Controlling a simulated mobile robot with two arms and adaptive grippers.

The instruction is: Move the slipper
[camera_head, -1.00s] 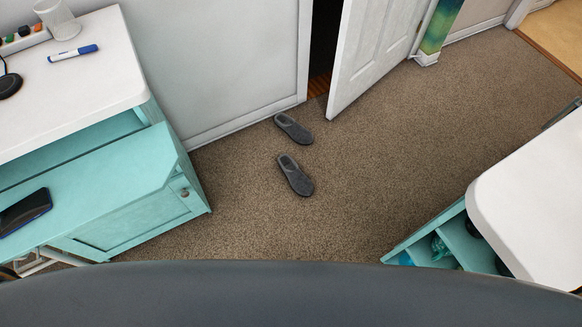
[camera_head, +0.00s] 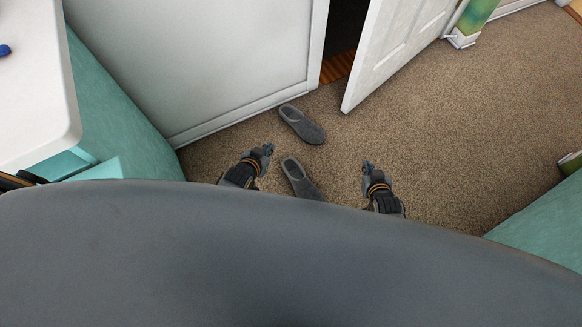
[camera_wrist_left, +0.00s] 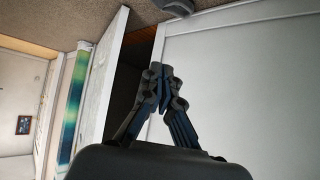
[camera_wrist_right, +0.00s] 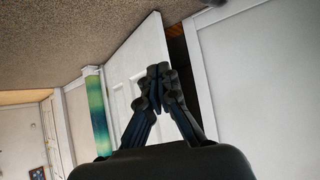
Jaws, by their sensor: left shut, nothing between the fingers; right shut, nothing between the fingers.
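Two dark grey slippers lie on the brown carpet. The farther slipper (camera_head: 302,124) is close to the white wall. The nearer slipper (camera_head: 299,178) is partly hidden at its lower end by my own body. My left gripper (camera_head: 266,151) is left of the nearer slipper, shut and empty; it also shows in the left wrist view (camera_wrist_left: 160,70). My right gripper (camera_head: 367,166) is to the right of the nearer slipper, shut and empty; it also shows in the right wrist view (camera_wrist_right: 158,70). Neither gripper appears to touch a slipper.
A white door (camera_head: 398,50) stands partly open beyond the slippers, beside the white wall (camera_head: 190,65). A white-topped teal cabinet (camera_head: 112,110) stands at the left. Teal furniture (camera_head: 545,225) stands at the lower right. The carpet (camera_head: 455,130) right of my right gripper is clear.

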